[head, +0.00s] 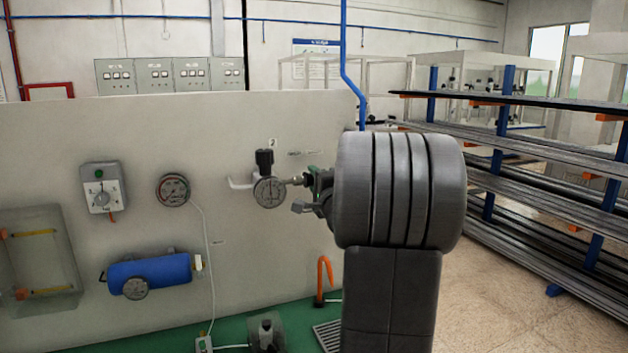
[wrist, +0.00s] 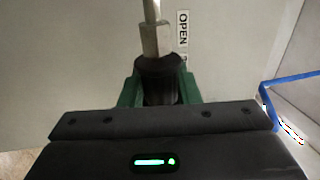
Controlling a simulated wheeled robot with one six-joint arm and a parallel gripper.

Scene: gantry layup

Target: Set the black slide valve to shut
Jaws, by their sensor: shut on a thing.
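The black slide valve shows in the wrist view as a dark round sleeve (wrist: 158,70) on a metal pipe fitting (wrist: 155,38). The green fingers of my gripper (wrist: 160,90) stand on both sides of the sleeve and are shut on it. An "OPEN" label (wrist: 182,30) is on the panel beside the fitting, and marking below it is mostly hidden. In the head view my gripper (head: 318,184) is at the right end of the metal pipe, close to the panel. My arm and gripper hide the sleeve there, so its position cannot be told.
A gauge (head: 269,192) with a black knob (head: 264,160) sits left of my gripper on the panel (head: 130,125). An orange hook-shaped pipe (head: 323,279) stands below. A blue pipe (head: 343,40) runs down behind my arm. Racks of long bars (head: 540,180) stand right, with open floor before them.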

